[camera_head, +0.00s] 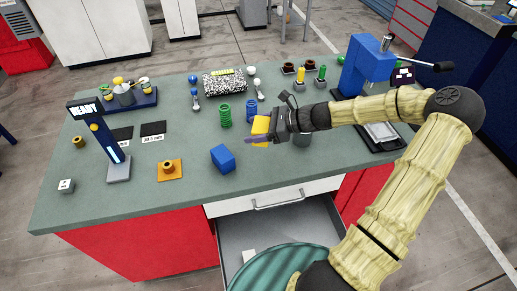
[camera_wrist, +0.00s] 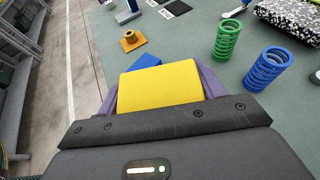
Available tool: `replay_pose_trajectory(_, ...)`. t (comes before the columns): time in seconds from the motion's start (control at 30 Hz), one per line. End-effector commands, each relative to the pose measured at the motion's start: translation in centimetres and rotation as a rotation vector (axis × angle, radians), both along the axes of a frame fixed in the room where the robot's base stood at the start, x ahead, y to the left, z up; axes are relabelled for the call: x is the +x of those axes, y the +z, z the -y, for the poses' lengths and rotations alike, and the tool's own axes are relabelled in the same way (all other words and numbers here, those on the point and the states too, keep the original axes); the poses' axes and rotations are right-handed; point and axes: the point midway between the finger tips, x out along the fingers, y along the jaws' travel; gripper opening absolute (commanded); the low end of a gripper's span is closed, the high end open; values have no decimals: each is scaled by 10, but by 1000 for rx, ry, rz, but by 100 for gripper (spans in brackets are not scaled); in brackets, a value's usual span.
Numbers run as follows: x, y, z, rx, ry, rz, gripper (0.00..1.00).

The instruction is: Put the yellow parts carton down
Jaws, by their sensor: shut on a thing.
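The yellow parts carton (camera_head: 261,125) is between the jaws of my gripper (camera_head: 258,139). In the wrist view the carton (camera_wrist: 160,84) fills the space between my purple fingers, and my gripper (camera_wrist: 160,88) is shut on it. In the head view it is over the right-middle part of the green workbench top, and most of it is hidden by my gripper. I cannot tell whether it touches the bench.
A blue block (camera_head: 222,157) lies to the left of my gripper. A green spring (camera_head: 225,116) and a blue spring (camera_head: 251,111) stand behind it. An orange flanged part (camera_head: 170,169) is further left. The bench front edge has an open drawer (camera_head: 262,231) below. Bare bench top lies around the blue block.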

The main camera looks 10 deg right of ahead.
Motion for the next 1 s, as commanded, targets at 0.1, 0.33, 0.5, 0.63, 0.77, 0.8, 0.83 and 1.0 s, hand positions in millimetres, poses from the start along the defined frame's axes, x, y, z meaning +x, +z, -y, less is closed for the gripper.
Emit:
replay_pose_trajectory(0.1, 0, 0, 1, 1, -1, 1, 39)
replay_pose_trajectory(0.33, 0, 0, 3, 0, -6, 0, 39)
replay_pose_trajectory(0.5, 0, -8, 3, 2, -5, 0, 39)
replay_pose_trajectory(0.63, 0, -28, 1, 5, -3, -4, 39)
replay_pose_trajectory(0.77, 0, -48, 1, 4, -3, -3, 39)
replay_pose_trajectory(0.8, 0, -52, 0, 4, -2, -2, 39)
replay_pose_trajectory(0.83, 0, -55, 0, 4, -1, -1, 39)
replay_pose_trajectory(1.0, 0, -58, 0, 0, -1, 1, 39)
